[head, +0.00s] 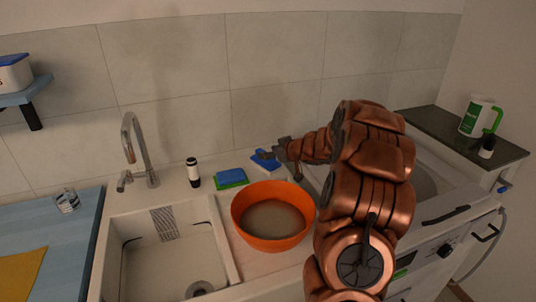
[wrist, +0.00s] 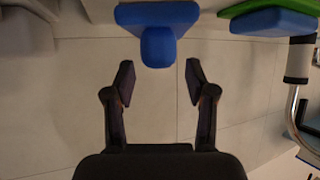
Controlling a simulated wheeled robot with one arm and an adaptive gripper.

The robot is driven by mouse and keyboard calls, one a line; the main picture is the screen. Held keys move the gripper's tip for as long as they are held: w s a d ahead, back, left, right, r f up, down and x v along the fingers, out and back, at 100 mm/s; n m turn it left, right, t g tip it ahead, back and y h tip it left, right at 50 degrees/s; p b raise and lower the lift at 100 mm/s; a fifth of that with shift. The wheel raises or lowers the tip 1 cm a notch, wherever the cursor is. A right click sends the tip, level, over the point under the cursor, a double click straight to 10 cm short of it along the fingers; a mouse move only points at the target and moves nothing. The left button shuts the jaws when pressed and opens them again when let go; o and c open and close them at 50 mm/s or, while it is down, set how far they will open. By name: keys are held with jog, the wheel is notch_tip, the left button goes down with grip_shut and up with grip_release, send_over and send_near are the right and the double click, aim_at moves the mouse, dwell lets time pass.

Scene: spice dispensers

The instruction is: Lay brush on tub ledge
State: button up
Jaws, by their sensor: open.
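A blue brush (head: 266,160) sits on the counter by the tiled wall, behind the orange bowl (head: 272,240). In the wrist view the blue brush (wrist: 158,30) shows a broad flat part and a rounded knob. My gripper (head: 284,151) is at the right side of the brush in the head view. In the wrist view my gripper (wrist: 160,85) is open and empty, with the knob just beyond and between the fingertips, apart from both. The white sink tub (head: 165,270) is at the left, its pale rim (head: 222,237) beside the bowl. I cannot tell which edge is the tub ledge.
A green and blue sponge (head: 230,178) and a black and white bottle (head: 193,172) stand left of the brush. A faucet (head: 138,150) rises behind the sink. A green and white container (head: 480,116) stands on the dark shelf at right. My arm hides part of the right counter.

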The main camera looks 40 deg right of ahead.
jog(key=v, duration=1)
jog(key=shift+s, duration=0.3)
jog(key=shift+r, duration=0.15)
notch_tip(320, 180, up, 6)
jog(key=s+a+m+g+h, duration=0.2)
jog(key=a+m+g+h, duration=0.1)
jog(key=h, duration=0.4)
jog(key=s+a+f+g+y, duration=0.2)
jog(key=s+a+g, duration=0.1)
jog(key=s+a, duration=0.7)
jog(key=s+a+f+n+g+y, duration=0.1)
jog(key=s+a+f+g, duration=0.2)
jog(key=s+a, duration=0.7)
jog(key=s+a+f+g+y, duration=0.2)
jog(key=s+a+g, duration=0.3)
jog(key=s+a, duration=0.5)
jog(key=s, duration=0.5)
jog(key=shift+f+n+y, duration=0.3)
jog(key=shift+f, duration=0.05)
